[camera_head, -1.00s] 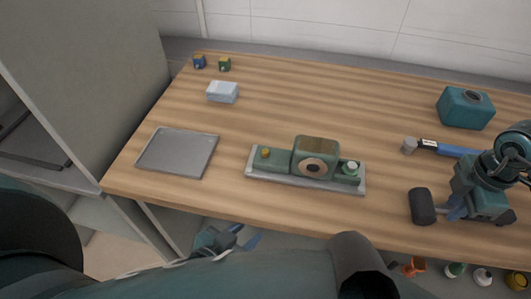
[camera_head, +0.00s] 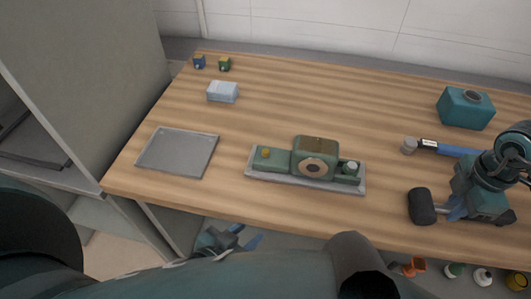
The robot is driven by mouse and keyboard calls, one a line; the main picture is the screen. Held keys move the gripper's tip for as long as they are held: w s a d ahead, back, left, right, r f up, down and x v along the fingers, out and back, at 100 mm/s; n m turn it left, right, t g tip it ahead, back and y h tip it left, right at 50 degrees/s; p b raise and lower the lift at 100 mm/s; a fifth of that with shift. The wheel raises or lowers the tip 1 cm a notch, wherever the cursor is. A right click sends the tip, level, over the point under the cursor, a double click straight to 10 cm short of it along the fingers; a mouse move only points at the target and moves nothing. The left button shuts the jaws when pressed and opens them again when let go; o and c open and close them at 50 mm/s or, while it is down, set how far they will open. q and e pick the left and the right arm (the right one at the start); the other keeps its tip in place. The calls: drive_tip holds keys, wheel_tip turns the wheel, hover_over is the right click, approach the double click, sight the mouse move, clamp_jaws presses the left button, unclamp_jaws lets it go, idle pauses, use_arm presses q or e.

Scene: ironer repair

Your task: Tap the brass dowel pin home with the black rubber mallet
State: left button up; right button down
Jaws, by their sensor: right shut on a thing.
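The brass dowel pin (camera_head: 266,153) shows as a small gold tip on the left end of the green ironer part (camera_head: 316,158), which sits on a grey base plate at the table's middle front. How deep the pin sits I cannot tell. The black rubber mallet (camera_head: 421,206) has its black head near the table's front edge at the right. My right gripper (camera_head: 457,212) is shut on the mallet, whose handle is mostly hidden by the gripper. My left gripper (camera_head: 244,236) is empty, beyond the table's front edge and apart from the part, with its blue fingers spread.
A metal-headed hammer with a blue handle (camera_head: 450,150) lies behind my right gripper. A teal box (camera_head: 466,107) stands at the back right. A grey tray (camera_head: 178,152) lies at the left, with a pale box (camera_head: 222,92) and two small blocks (camera_head: 199,62) behind. Bare wood lies between part and mallet.

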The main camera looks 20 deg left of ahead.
drive_tip(key=shift+r, duration=0.1)
drive_tip(key=shift+r+p, duration=1.55)
drive_tip(key=shift+r, duration=0.55)
drive_tip(key=shift+w+r+p, duration=0.1)
drive_tip(key=shift+r+p, duration=0.55)
drive_tip(key=shift+r, duration=0.25)
